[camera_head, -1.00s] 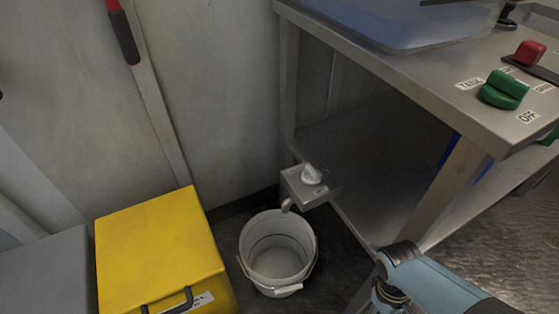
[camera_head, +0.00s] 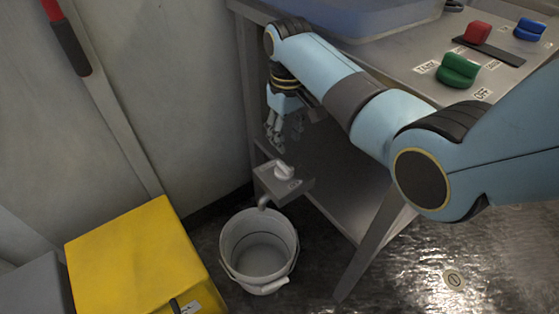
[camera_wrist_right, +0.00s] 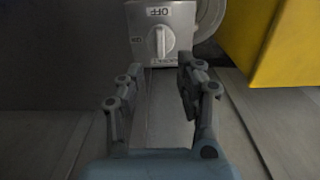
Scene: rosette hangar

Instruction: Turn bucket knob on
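The bucket knob (camera_head: 284,172) is a small white knob on a grey metal box (camera_head: 270,183) fixed to the table's lower part, with a spout above the white bucket (camera_head: 226,247). In the right wrist view the knob (camera_wrist_right: 160,41) lies ahead, with its grip ridge upright in the picture and an OFF label (camera_wrist_right: 161,12) above it. My right gripper (camera_head: 276,142) hangs just above and behind the knob, apart from it. In the wrist view my right gripper (camera_wrist_right: 151,88) is open and empty, its fingers either side below the knob. My left gripper does not show.
A yellow box (camera_head: 135,255) stands left of the bucket, beside a grey box (camera_head: 35,288). The steel table (camera_head: 400,62) holds a blue tray (camera_head: 370,18) and red, green and blue knobs. The wall is close behind the metal box.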

